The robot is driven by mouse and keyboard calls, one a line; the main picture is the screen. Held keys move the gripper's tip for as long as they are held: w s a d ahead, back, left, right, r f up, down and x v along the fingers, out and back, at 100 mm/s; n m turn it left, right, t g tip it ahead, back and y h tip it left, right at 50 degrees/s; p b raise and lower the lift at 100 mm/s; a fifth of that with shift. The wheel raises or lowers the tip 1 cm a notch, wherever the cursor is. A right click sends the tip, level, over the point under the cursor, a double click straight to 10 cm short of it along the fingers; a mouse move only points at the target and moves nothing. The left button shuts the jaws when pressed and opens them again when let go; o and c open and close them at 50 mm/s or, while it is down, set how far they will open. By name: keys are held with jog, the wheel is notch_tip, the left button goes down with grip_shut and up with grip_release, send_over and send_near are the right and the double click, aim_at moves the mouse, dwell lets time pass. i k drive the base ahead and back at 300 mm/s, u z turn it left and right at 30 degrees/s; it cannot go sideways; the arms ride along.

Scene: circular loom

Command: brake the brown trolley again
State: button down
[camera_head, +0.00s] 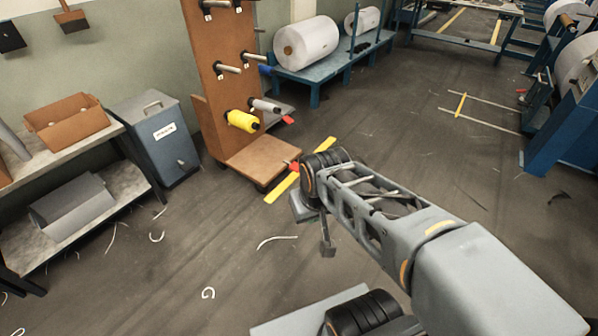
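The brown trolley (213,85) stands upright at the upper middle, with a tall panel of pegs and a low base board. A yellow bobbin (242,121) sits on one peg, and a grey one (265,106) on a peg beside it. A small red part (295,166) shows at the right edge of the base, next to my wrist, which partly hides that area. Another red part (287,120) shows behind the panel. I cannot tell whether the brake is on. My gripper (314,229) points down in front of the trolley, its fingers apart, with nothing visible between them.
A yellow floor line (282,188) runs beside the trolley base. A blue-grey waste bin (155,135) and a bench with a cardboard box (67,122) stand left. A blue rack (335,62) with white rolls is behind. Thread scraps litter otherwise clear floor.

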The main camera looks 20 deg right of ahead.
aim_at(294, 167)
jog(key=z, duration=0.25)
jog(key=i, duration=0.3)
jog(key=z, duration=0.7)
jog(key=i, duration=1.5)
jog(key=u, duration=0.95)
jog(key=i, duration=0.4)
jog(key=u, duration=0.3)
